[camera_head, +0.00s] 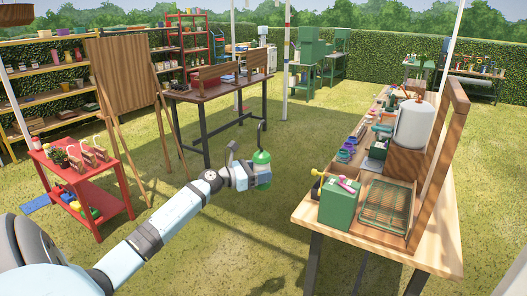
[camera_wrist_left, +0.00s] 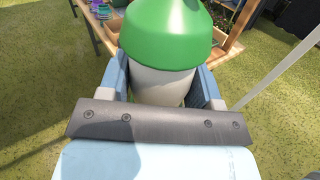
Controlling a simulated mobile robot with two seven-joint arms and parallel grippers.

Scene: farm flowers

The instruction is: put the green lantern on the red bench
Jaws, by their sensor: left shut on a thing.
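The green lantern (camera_head: 261,158) has a green domed top, a pale body and a thin hook handle above. My left gripper (camera_head: 258,177) is shut on it and holds it upright in the air over the grass. In the left wrist view the lantern (camera_wrist_left: 165,45) fills the space between the two fingers of my left gripper (camera_wrist_left: 163,85). The red bench (camera_head: 88,186) stands at the left in the head view, well to the left of the lantern. Several small items sit on its top and on its lower shelf. My right gripper is not in view.
A wooden workbench (camera_head: 445,245) with a green box (camera_head: 338,203) stands at the right. A wooden easel board (camera_head: 122,72) stands behind the red bench. A dark table (camera_head: 215,94) is farther back. Open grass (camera_head: 225,235) lies between the red bench and the workbench.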

